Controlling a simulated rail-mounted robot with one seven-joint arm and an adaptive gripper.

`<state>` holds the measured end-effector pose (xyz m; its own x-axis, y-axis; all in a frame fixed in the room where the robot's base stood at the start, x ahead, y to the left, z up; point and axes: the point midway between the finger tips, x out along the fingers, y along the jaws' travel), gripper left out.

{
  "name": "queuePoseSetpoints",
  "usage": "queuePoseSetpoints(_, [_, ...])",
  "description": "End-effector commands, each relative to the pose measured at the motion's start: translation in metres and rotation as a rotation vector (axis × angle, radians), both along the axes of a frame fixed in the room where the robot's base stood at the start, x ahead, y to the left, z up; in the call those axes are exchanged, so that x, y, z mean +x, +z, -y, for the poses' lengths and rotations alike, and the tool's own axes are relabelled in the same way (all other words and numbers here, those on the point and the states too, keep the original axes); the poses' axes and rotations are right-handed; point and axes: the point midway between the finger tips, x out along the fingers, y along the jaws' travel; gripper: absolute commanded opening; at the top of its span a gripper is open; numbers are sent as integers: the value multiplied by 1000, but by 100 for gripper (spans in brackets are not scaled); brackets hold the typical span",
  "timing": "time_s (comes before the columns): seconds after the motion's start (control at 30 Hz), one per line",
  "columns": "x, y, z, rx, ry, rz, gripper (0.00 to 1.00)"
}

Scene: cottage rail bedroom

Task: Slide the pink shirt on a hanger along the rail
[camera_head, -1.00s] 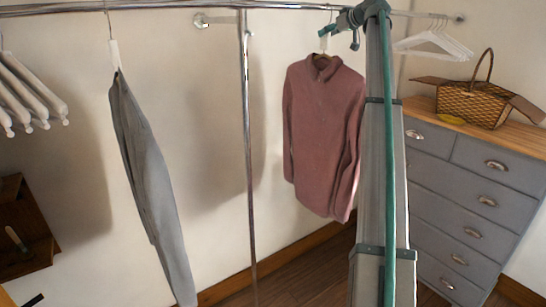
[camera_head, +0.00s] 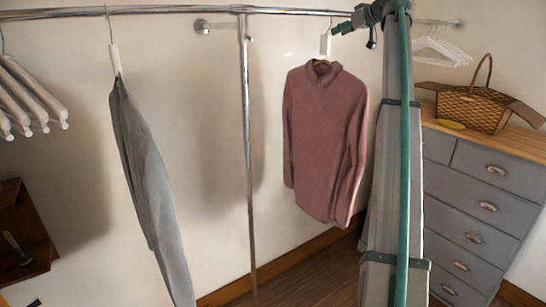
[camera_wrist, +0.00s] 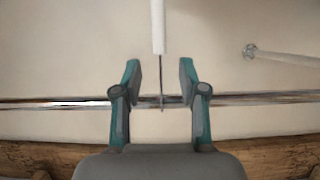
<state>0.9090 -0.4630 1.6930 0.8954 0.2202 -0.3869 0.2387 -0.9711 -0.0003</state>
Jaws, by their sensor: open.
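The pink shirt (camera_head: 325,140) hangs from the rail (camera_head: 285,11) in the head view, right of the vertical chrome post. A white piece (camera_head: 325,43) sits on its hanger's neck, just above the collar. My gripper (camera_head: 341,28) is at the rail, close to the right of that neck. In the wrist view my gripper (camera_wrist: 160,78) is open. The thin hanger hook (camera_wrist: 162,88) shows between its two spread fingers, with a visible gap on each side. The white piece (camera_wrist: 158,25) extends up from the hook. The rail (camera_wrist: 55,104) crosses behind the fingers. The shirt itself is not visible there.
Grey trousers (camera_head: 150,185) hang left of the post (camera_head: 247,140). White hangers hang at far left (camera_head: 30,95) and far right (camera_head: 440,48). A grey dresser (camera_head: 470,190) with a wicker basket (camera_head: 472,105) stands at right.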

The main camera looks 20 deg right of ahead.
Motion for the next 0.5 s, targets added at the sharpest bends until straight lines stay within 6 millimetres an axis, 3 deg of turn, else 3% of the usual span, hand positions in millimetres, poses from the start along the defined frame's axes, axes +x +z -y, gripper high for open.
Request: queuePoseSetpoints(0.5, [-34, 14, 9, 0, -1, 0, 42])
